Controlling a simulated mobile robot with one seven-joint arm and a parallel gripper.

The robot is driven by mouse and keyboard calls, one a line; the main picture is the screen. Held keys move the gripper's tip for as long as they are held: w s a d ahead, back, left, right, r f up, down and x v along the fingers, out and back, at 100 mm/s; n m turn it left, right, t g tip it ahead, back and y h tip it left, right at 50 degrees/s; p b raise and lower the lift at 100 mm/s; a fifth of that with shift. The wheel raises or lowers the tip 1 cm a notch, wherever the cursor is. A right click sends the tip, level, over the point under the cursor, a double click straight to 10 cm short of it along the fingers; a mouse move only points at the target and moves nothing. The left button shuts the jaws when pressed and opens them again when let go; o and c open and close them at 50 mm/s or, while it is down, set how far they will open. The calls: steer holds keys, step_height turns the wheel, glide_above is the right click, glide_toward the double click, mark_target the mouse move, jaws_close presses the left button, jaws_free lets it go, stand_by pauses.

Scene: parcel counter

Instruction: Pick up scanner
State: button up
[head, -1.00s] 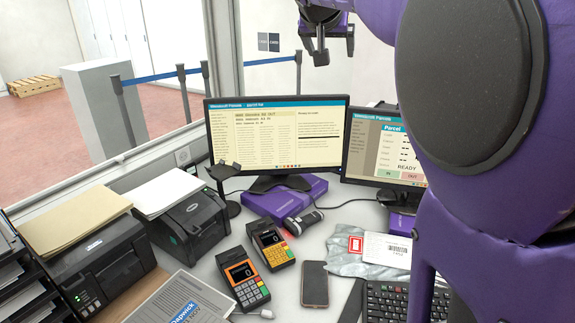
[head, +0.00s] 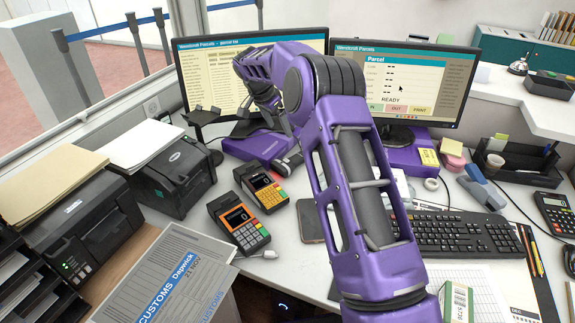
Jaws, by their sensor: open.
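The scanner (head: 288,163) is a dark hand-held device lying on the counter by the purple monitor base (head: 255,145). Only part of it shows, as my arm hides the rest. My gripper (head: 281,114) is in front of the left monitor, above the scanner and apart from it. Its jaws are open and look empty, though they are small and partly covered here.
Two card terminals (head: 238,222) (head: 261,187) stand left of my arm. A phone (head: 310,221) lies partly behind it. A black stand (head: 202,117), monitors (head: 425,80) and keyboard (head: 462,232) surround the area. Printers stand at left.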

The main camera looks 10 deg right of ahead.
steer(key=b, duration=0.1)
glide_above(293, 159)
steer(key=a, duration=0.2)
steer(key=f, duration=1)
steer(key=shift+s+d+f, duration=0.15)
steer(key=shift+s+f, duration=0.05)
steer(key=shift+f, duration=0.1)
steer(key=x, duration=0.2)
steer(key=s+x, duration=0.1)
steer(key=x, duration=0.1)
steer(key=shift+w+f+b, duration=0.1)
steer(key=shift+f+b, duration=0.15)
steer(key=shift+b, duration=0.05)
steer(key=shift+w+d+f, duration=0.15)
steer(key=shift+d+f, duration=0.1)
steer(key=shift+f, duration=0.15)
jaws_close()
